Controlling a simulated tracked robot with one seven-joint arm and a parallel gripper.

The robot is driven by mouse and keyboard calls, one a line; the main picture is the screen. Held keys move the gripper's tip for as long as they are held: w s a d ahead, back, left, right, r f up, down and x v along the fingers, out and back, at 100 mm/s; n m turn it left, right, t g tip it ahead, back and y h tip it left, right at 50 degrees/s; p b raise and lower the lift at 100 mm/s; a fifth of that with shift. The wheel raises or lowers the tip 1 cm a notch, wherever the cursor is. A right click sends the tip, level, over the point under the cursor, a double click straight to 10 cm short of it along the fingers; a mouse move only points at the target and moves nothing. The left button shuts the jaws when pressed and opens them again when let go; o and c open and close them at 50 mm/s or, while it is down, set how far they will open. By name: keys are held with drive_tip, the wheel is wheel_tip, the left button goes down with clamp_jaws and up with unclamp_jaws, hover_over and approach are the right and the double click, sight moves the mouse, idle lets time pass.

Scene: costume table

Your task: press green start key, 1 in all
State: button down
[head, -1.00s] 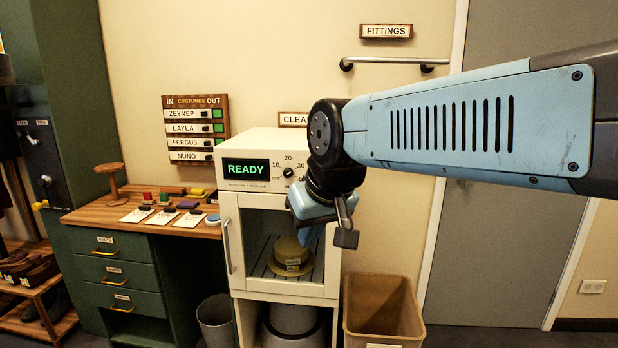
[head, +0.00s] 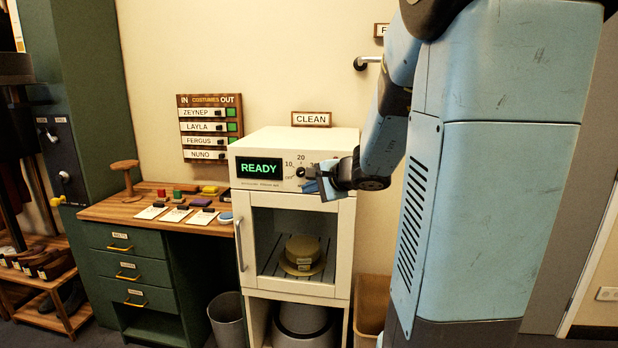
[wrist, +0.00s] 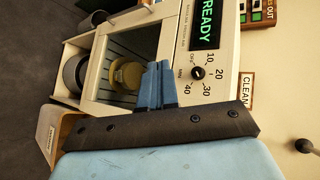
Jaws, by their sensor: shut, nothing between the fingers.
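The white cleaning cabinet (head: 342,235) stands in the middle of the head view, its front panel lit with a green READY display (head: 259,168). A black timer dial (head: 300,172) sits right of the display; it also shows in the wrist view (wrist: 197,73). I cannot make out a green start key in either view; my gripper covers the panel's right part in the head view. My gripper (head: 314,180) is shut and empty, in front of the panel just right of and below the dial. Its blue fingers (wrist: 157,75) show in the wrist view. Contact with the panel cannot be told.
The cabinet's glass door is shut, with a straw-coloured hat (head: 301,250) inside. A wooden desk (head: 110,210) with cards and coloured blocks stands to the left. A grey bin (head: 227,320) is below. A brown bin (head: 372,305) stands to the right, partly behind my arm.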

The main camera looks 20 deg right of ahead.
drive_tip(key=w+d+f+m+t+h, duration=0.1)
drive_tip(key=d+m, duration=0.3)
drive_tip(key=d, duration=0.4)
drive_tip(key=shift+w+d+f+m+h, duration=0.2)
drive_tip(key=shift+w+f+m+h, duration=0.1)
drive_tip(key=shift+w+f+h, duration=0.55)
drive_tip(key=w+d, duration=0.4)
drive_tip(key=w, duration=0.3)
drive_tip(key=shift+w+d, duration=0.15)
drive_tip(key=shift+d, duration=0.25)
drive_tip(key=shift+w+d, duration=0.1)
drive_tip(key=shift+w, duration=0.05)
idle(1.0)
drive_tip(key=shift+w+d, duration=0.15)
drive_tip(key=shift+w, duration=0.15)
drive_tip(key=shift+w+d, duration=0.3)
drive_tip(key=shift+w, duration=0.05)
idle(1.0)
drive_tip(key=shift+s+a, duration=0.55)
drive_tip(key=shift+s, duration=0.2)
